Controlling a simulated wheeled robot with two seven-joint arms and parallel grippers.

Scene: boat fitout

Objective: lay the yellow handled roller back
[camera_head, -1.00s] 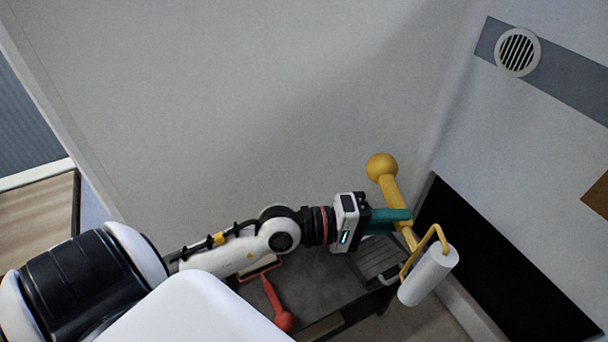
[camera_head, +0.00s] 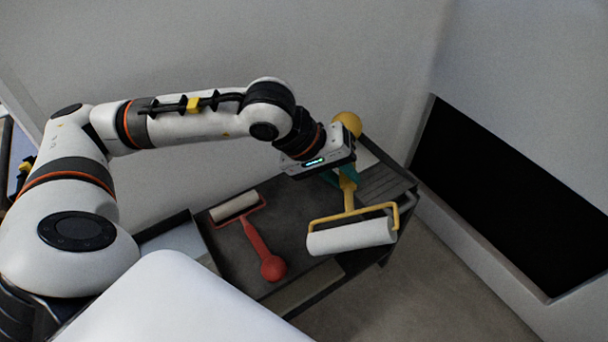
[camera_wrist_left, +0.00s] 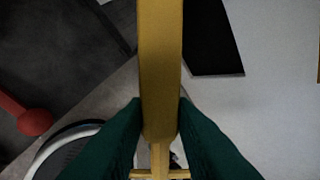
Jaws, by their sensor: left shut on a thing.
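The yellow handled roller has a yellow handle (camera_head: 348,196) with a ball end, a yellow wire frame and a white sleeve (camera_head: 352,236). My left gripper (camera_head: 343,176) is shut on its handle, above the right part of the dark table (camera_head: 295,225). In the left wrist view the green fingers (camera_wrist_left: 158,125) press on both sides of the yellow handle (camera_wrist_left: 160,60). Whether the roller touches the table I cannot tell. My right gripper is not in view.
A red handled roller (camera_head: 257,245) with a pale sleeve lies on the table left of the yellow one. A grey ridged tray (camera_head: 385,185) is at the table's right end. A wall stands behind, and a black panel (camera_head: 500,200) is on the right.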

